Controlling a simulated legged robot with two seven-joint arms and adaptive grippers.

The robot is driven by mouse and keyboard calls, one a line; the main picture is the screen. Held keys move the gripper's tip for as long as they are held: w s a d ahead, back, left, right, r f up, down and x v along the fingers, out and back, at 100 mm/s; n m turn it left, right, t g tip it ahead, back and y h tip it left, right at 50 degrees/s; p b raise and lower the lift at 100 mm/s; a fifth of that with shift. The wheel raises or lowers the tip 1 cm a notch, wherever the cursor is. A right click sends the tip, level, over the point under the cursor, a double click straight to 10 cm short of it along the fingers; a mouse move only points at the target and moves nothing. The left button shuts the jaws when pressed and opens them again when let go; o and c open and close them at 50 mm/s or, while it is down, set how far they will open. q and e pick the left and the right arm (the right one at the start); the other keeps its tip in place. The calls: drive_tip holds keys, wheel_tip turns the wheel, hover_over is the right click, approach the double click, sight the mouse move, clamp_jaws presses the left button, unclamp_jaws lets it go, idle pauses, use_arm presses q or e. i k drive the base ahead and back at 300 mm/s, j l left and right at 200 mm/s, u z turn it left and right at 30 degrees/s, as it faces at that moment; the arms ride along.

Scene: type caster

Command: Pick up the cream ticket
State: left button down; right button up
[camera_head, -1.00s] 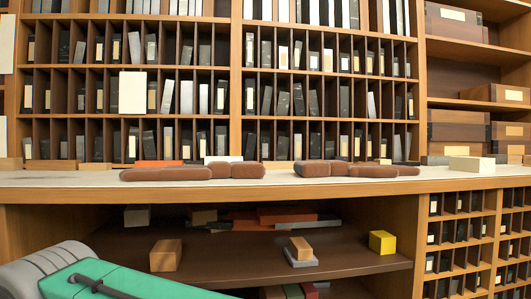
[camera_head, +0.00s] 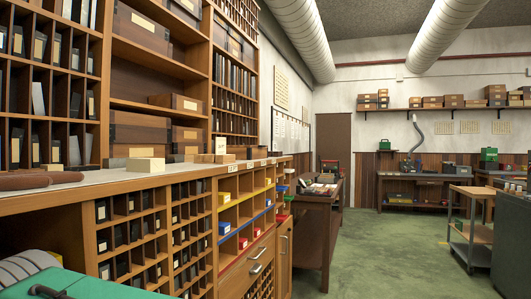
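I cannot make out a cream ticket for certain in this view. A cream block (camera_head: 145,164) lies on the pale countertop (camera_head: 117,181) at the left, but it looks like a thick block rather than a ticket. Small pale labels sit on dark blocks in the pigeonholes (camera_head: 45,95) and on drawer fronts, too small to read. Neither of my grippers shows in this view.
Open green floor (camera_head: 345,255) runs down the middle and right. A dark wooden bench (camera_head: 318,208) stands beyond the cabinet. A small cart (camera_head: 470,225) and a grey cabinet (camera_head: 511,240) stand at the right. A far workbench (camera_head: 413,190) lines the back wall.

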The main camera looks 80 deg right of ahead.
sight(220, 142)
drive_tip(key=z, duration=2.1)
drive_tip(key=i+l+u, duration=0.1)
drive_tip(key=u, duration=0.3)
drive_tip(key=l+u, duration=0.25)
drive_tip(key=u, duration=0.15)
drive_tip(key=i+l+u, duration=0.1)
drive_tip(key=l+u, duration=0.4)
drive_tip(key=u, duration=0.25)
